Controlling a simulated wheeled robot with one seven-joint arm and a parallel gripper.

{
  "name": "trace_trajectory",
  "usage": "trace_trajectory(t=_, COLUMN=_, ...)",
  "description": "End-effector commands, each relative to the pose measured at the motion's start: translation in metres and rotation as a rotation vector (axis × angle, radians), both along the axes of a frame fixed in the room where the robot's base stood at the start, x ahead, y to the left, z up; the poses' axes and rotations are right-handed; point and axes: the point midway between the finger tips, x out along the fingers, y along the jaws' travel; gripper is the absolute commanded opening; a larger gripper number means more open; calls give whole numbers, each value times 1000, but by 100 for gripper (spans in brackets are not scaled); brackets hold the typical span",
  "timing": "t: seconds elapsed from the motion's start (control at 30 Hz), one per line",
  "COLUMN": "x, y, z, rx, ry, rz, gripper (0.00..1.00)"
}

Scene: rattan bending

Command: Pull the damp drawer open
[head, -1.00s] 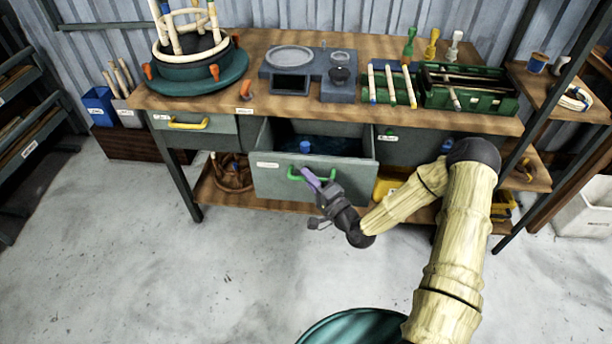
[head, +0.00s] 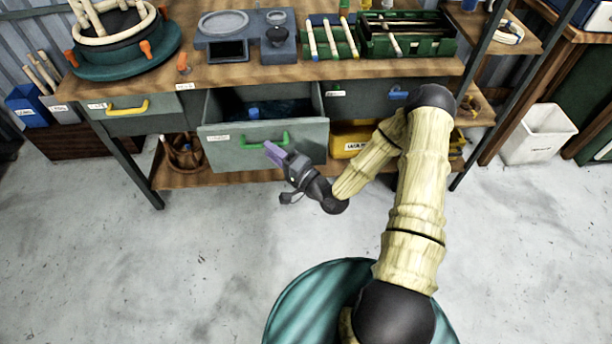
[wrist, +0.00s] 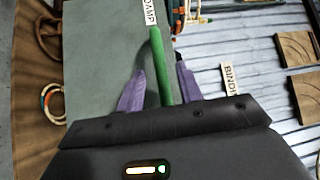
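The damp drawer (head: 230,151) is the grey-green middle drawer under the bench, and it stands open. Dark blue contents and a small blue object show inside it. Its green handle (head: 283,138) is on the front; in the wrist view the handle (wrist: 158,55) is beside a label (wrist: 150,12) reading DAMP. My gripper (head: 272,150) is just in front of the handle. In the wrist view my gripper (wrist: 159,68) has its two purple fingers apart, one on each side of the handle, with gaps visible. Whether a finger touches it I cannot tell.
A drawer with a yellow handle (head: 128,108) is at left, shut; one with a blue handle (head: 398,95) is at right, partly behind my arm. A yellow bin (head: 350,140) sits on the lower shelf. The floor in front is clear. A white bin (head: 540,133) stands at right.

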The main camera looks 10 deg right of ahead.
Motion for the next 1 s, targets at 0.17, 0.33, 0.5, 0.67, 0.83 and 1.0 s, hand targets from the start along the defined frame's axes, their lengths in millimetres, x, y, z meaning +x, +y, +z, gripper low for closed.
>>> trace_trajectory(t=0.17, x=-28, y=-24, z=-6, rx=0, ry=4, rz=-4, gripper=36)
trace_trajectory(t=0.33, x=-55, y=-45, z=-11, rx=0, ry=5, rz=-3, gripper=36)
trace_trajectory(t=0.5, x=-81, y=-66, z=-14, rx=1, ry=4, rz=-4, gripper=36)
trace_trajectory(t=0.67, x=-98, y=-80, z=-18, rx=-1, ry=3, rz=-2, gripper=36)
trace_trajectory(t=0.83, x=-104, y=-84, z=-18, rx=1, ry=2, rz=0, gripper=36)
trace_trajectory(t=1.0, x=-104, y=-84, z=-18, rx=0, ry=1, rz=0, gripper=36)
